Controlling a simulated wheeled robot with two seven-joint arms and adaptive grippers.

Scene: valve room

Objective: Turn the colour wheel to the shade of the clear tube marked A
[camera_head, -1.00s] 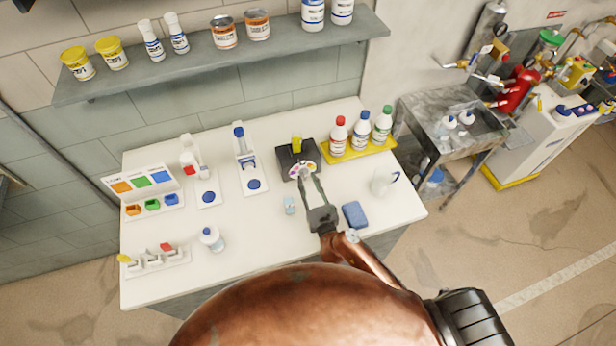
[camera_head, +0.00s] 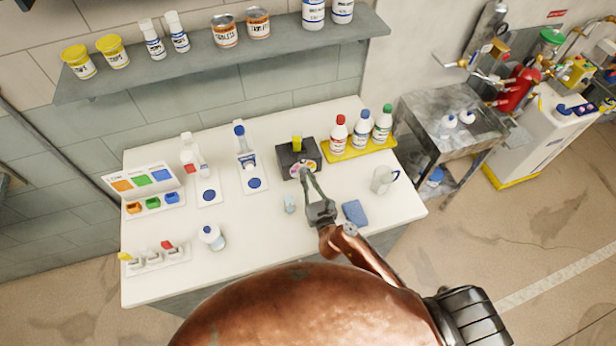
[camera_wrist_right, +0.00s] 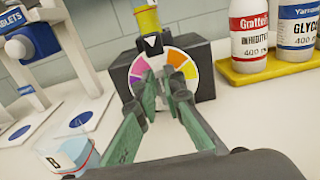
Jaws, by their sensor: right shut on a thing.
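The colour wheel (camera_wrist_right: 178,59) is on the front of a dark box (camera_head: 285,157). In the right wrist view its purple and pink shades lie on the left and its orange and yellow shades on the right. A small white pointer (camera_wrist_right: 151,41) sits at its top. A tube with yellow contents (camera_wrist_right: 147,18) stands in the box's top; I can read no letter on it. My right gripper (camera_wrist_right: 158,82) is shut on the wheel's middle, which its fingers hide; it also shows in the head view (camera_head: 304,172). My left gripper is not in view.
A clear cup marked B (camera_wrist_right: 68,148) stands at the front left of the wheel; a blue sponge (camera_head: 355,213) and a jug (camera_head: 383,179) are to the right. A yellow tray (camera_head: 335,157) with bottles is beside the box. A shelf (camera_head: 190,66) is above.

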